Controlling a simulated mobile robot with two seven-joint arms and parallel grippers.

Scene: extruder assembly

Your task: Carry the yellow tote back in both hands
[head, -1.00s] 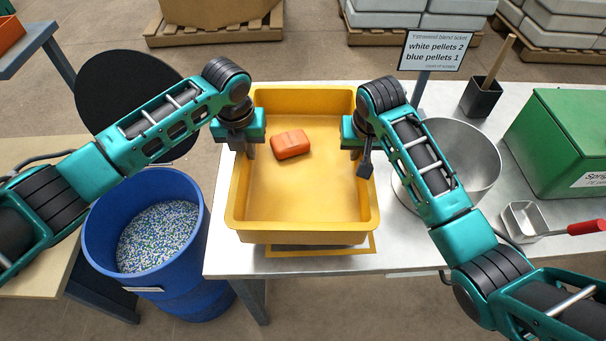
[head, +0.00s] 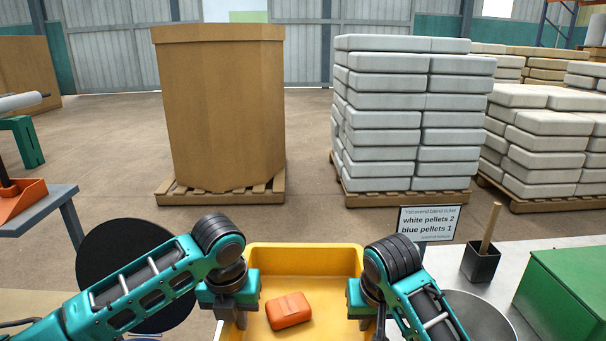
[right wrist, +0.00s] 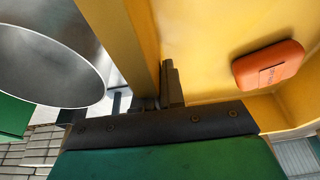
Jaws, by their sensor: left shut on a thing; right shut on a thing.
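The yellow tote (head: 305,256) is at the bottom middle of the head view, its near part cut off by the frame edge. An orange block (head: 288,310) lies inside on its floor; it also shows in the right wrist view (right wrist: 268,65). My left gripper (head: 238,316) is shut on the tote's left wall. My right gripper (head: 368,318) is shut on the right wall. In the right wrist view the fingers of my right gripper (right wrist: 170,88) close at the yellow wall. Whether the tote touches the table is hidden.
A metal bowl (head: 478,318), a dark cup (head: 481,262) with a wooden handle, a ticket sign (head: 427,221) and a green box (head: 572,300) stand to the right. A black disc (head: 125,270) is at left. A large carton (head: 222,115) and stacked sacks (head: 385,110) stand behind.

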